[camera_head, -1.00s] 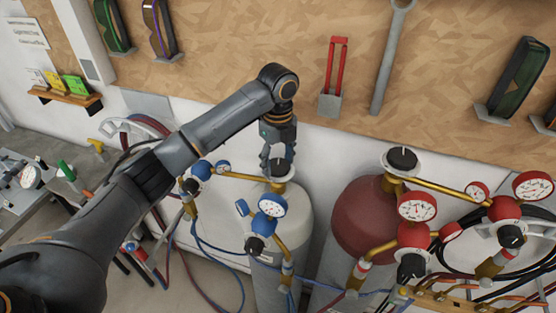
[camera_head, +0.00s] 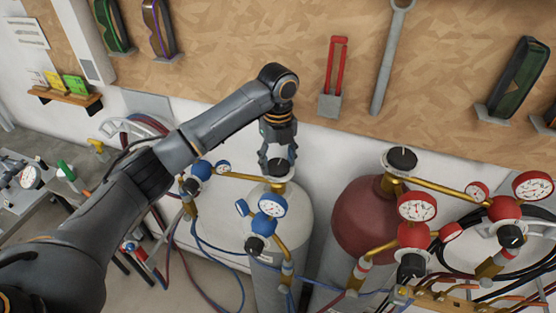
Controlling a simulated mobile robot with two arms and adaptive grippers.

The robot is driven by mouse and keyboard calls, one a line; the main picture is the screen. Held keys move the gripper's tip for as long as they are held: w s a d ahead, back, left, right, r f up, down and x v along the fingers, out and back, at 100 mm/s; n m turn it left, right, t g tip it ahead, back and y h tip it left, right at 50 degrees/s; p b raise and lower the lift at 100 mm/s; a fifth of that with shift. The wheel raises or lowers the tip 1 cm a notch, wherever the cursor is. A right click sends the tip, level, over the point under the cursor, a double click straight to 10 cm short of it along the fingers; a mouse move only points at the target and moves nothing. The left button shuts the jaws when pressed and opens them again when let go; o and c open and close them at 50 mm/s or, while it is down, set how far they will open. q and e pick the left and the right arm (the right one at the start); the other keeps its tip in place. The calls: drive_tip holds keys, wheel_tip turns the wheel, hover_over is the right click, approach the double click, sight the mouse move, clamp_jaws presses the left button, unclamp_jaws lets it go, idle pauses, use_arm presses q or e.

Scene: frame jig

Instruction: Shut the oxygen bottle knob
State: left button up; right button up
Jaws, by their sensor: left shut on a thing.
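The oxygen bottle (camera_head: 298,212) is the white cylinder at the middle, with blue regulators and a white-faced gauge (camera_head: 272,205). Its black top knob (camera_head: 279,167) sits on the brass valve. My left gripper (camera_head: 278,162) points down from above and is shut on this knob, with the fingers at its sides and partly covering it. My right gripper is not in view.
A dark red bottle (camera_head: 362,218) with its own black knob (camera_head: 402,159) and red regulators stands close on the right. Blue and red hoses hang below. A wooden board (camera_head: 240,50) with hung tools is behind.

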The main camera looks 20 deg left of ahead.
sight(278, 165)
use_arm(q)
drive_tip(key=o, duration=1.1)
drive_tip(key=shift+o, duration=0.2)
drive_tip(key=shift+r, duration=0.1)
wheel_tip(278, 165, up, 12)
